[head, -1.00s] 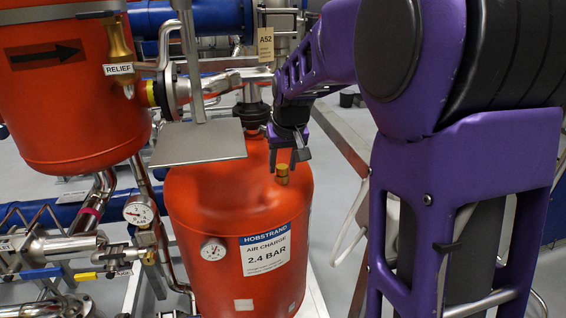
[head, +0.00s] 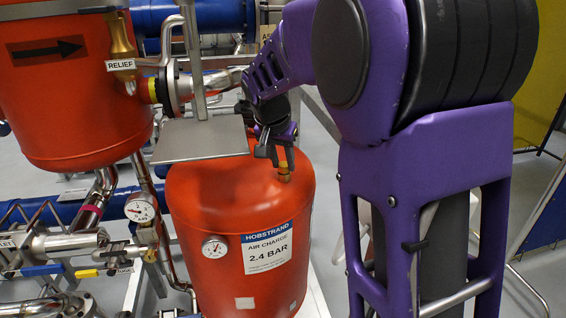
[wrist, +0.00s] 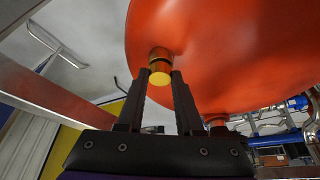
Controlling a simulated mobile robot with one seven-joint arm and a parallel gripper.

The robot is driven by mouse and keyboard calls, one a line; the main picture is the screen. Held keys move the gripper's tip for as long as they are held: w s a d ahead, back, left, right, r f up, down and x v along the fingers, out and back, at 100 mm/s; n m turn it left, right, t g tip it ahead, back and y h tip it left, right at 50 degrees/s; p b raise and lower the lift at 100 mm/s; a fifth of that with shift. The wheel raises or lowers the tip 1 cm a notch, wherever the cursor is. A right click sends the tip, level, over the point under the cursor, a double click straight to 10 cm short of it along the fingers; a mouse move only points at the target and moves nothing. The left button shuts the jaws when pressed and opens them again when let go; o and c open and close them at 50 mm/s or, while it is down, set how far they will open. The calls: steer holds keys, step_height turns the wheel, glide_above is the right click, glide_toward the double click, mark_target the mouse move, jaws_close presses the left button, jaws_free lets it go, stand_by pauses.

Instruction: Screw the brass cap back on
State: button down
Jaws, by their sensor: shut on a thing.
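The brass cap (wrist: 160,76) is between the two dark fingertips of my gripper (wrist: 161,75) in the wrist view. My gripper is shut on it. Behind the cap is a brass fitting (wrist: 159,53) on the orange tank (wrist: 230,50), in line with the cap. A dark seam shows between them, and I cannot tell whether the threads have met. In the head view, my gripper (head: 273,150) points down at the brass fitting (head: 285,176) on the right of the orange tank's top (head: 215,200). The fingers partly hide the cap there.
A flat grey plate (head: 200,142) on a post hangs just left of my gripper, over the tank. A second orange vessel (head: 70,110) with a brass relief valve (head: 121,45) stands at left. Pipes and a gauge (head: 140,207) crowd the lower left.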

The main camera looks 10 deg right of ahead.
steer(key=shift+d+m, duration=0.3)
steer(key=shift+m, duration=0.3)
steer(key=shift+c, duration=2.4)
jaws_free()
steer(key=shift+s+d, duration=0.15)
